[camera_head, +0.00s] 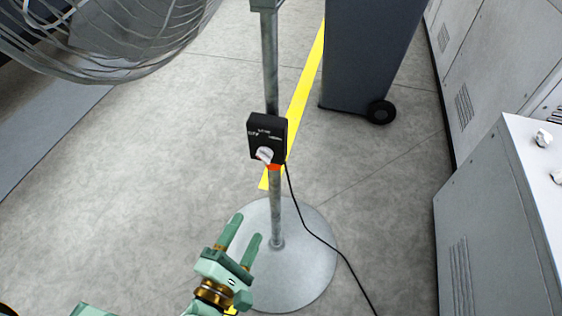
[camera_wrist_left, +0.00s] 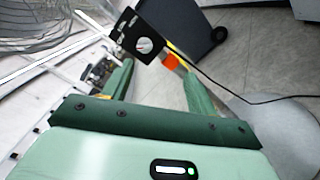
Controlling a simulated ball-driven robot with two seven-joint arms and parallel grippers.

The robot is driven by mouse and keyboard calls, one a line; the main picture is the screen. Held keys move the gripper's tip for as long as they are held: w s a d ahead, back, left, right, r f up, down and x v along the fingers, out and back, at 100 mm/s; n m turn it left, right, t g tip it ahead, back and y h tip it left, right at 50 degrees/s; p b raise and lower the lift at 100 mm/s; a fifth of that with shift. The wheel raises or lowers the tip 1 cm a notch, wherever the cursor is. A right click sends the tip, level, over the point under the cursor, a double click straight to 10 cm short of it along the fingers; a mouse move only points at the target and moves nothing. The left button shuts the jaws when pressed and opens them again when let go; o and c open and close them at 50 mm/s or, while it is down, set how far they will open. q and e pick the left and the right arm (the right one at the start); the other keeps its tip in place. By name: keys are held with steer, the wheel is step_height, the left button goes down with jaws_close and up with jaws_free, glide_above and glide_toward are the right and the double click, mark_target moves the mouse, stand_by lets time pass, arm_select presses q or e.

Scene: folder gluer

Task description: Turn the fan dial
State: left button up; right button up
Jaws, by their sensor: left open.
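The fan dial (camera_head: 265,155) is a white knob on a black control box (camera_head: 267,130) fixed to the fan's grey pole. White lettering, including OFF, surrounds it. The dial also shows in the left wrist view (camera_wrist_left: 144,45), beyond the fingers, with an orange-red patch beside the box. My left gripper (camera_head: 245,228) is green, open and empty. In the head view it appears below the box, over the fan's round base, apart from the dial. My right gripper is not in view.
The fan's wire cage (camera_head: 110,45) fills the upper left. A black cable (camera_head: 318,238) runs from the box to the floor. A dark wheeled bin (camera_head: 370,55) stands behind the pole. Grey cabinets (camera_head: 490,220) line the right. Floor left of the pole is clear.

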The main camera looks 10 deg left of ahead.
mark_target(263, 161)
arm_select(q)
steer(key=w+n, duration=0.1)
steer(key=w, duration=0.4)
steer(key=w+a+r+n+y, duration=0.1)
steer(key=w+n, duration=0.1)
steer(key=w, duration=0.4)
steer(key=w+n+y+b, duration=0.1)
steer(key=w, duration=0.4)
steer(key=shift+w+a+r+n, duration=0.15)
steer(key=shift+w+n, duration=0.15)
steer(key=shift+w, duration=0.1)
steer(key=c, duration=1)
